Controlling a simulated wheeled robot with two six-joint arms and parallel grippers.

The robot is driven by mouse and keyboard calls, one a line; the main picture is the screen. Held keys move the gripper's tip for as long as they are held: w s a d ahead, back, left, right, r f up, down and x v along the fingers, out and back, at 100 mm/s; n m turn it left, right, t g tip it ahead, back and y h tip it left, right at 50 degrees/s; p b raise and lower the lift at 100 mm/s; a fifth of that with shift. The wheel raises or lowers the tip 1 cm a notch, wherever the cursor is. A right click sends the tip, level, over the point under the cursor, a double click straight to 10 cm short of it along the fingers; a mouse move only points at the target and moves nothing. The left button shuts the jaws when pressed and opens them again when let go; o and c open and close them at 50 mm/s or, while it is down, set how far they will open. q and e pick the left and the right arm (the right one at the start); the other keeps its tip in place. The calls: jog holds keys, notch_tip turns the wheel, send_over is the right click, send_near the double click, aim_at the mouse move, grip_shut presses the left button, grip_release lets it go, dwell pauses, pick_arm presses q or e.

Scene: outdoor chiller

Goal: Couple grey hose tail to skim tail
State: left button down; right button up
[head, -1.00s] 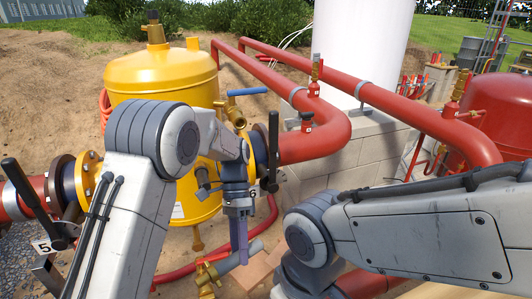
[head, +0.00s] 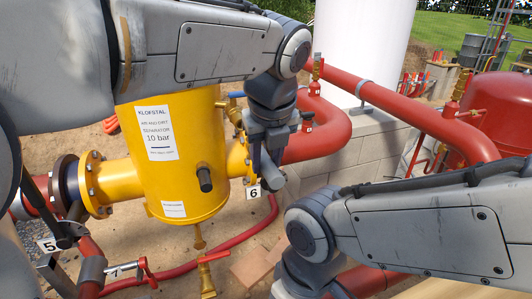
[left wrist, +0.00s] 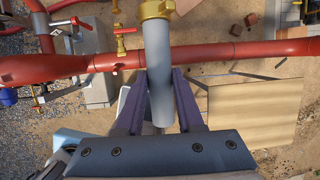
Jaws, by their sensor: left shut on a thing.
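My left gripper (head: 266,165) is in front of the right side of the yellow separator. In the left wrist view its two purple fingers (left wrist: 159,88) are shut on a grey hose tail (left wrist: 157,60). The tail has a brass fitting (left wrist: 155,10) at its far end. A blue-handled brass valve (head: 235,110) is partly visible behind my left arm. I cannot tell which fitting is the skim tail. My right arm crosses the lower right, its gripper out of frame.
The yellow separator (head: 190,145) stands centre left, its flange marked 6 close to my left gripper. A brass valve with a red lever (head: 207,275) is low in front. Red pipes (head: 400,110) run behind on the right.

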pick_arm(q)
jog(key=shift+r+p, duration=0.25)
jog(key=shift+p, duration=0.05)
jog(key=shift+w, duration=0.1)
jog(key=w+p, duration=0.1)
jog(key=w, duration=0.1)
jog(key=w+a+p, duration=0.1)
jog(key=shift+w+a+r, duration=0.1)
jog(key=shift+w+a, duration=0.05)
jog(key=shift+w, duration=0.2)
jog(key=shift+w+a+f+p, duration=0.15)
jog(key=shift+w+p, duration=0.1)
jog(key=shift+w, duration=0.15)
jog(key=shift+w+a+f+p, duration=0.1)
jog(key=shift+w+p, duration=0.15)
jog(key=shift+w, duration=0.1)
jog(key=shift+w+r, duration=0.1)
jog(key=shift+w, duration=0.05)
jog(key=shift+w+a+p, duration=0.15)
jog(key=shift+w+p, duration=0.2)
jog(key=shift+p, duration=0.1)
jog(key=shift+w+a+p, duration=0.25)
jog(key=shift+w+p, duration=0.1)
jog(key=shift+w, duration=0.35)
